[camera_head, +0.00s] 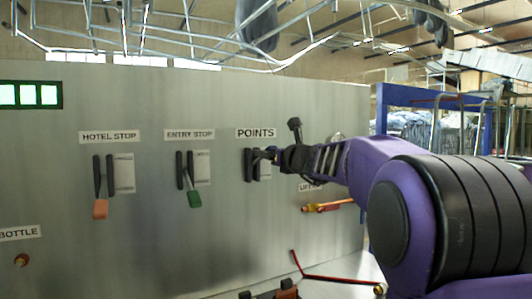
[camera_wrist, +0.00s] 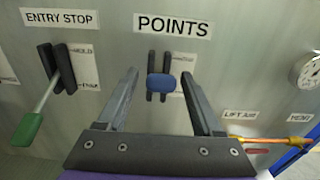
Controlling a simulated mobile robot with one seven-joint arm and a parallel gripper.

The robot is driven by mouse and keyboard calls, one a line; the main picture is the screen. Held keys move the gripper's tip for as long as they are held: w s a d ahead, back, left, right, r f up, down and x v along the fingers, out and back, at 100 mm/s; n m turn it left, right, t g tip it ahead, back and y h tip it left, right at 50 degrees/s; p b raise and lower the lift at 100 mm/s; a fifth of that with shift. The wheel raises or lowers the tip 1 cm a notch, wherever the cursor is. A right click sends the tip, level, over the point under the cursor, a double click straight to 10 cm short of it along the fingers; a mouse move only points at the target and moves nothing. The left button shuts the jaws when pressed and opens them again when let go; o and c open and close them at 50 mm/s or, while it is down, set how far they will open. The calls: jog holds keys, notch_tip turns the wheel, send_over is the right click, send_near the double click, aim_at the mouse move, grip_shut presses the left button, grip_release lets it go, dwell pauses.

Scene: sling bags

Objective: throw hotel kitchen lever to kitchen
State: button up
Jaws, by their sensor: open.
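A lever with a blue handle (camera_wrist: 172,84) stands under the POINTS sign (camera_wrist: 173,25). It sits in a dark two-bar slot with a pale label plate (camera_wrist: 184,62) beside it; the plate's words are too small to read. In the wrist view my gripper (camera_wrist: 160,75) is open, with one finger to each side of the blue handle and gaps showing between. In the head view my gripper (camera_head: 276,155) reaches from the right to the POINTS slot (camera_head: 248,165) and hides the handle.
To the left on the grey panel (camera_head: 60,150) are a green-handled ENTRY STOP lever (camera_head: 194,199) and an orange-handled HOTEL STOP lever (camera_head: 100,209), both pointing down. A yellow and red lift part (camera_head: 328,207) sticks out at lower right. A round gauge (camera_wrist: 306,70) is at right.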

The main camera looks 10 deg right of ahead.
grip_shut()
dwell(0.4)
jog(key=shift+r, duration=0.1)
dwell(1.0)
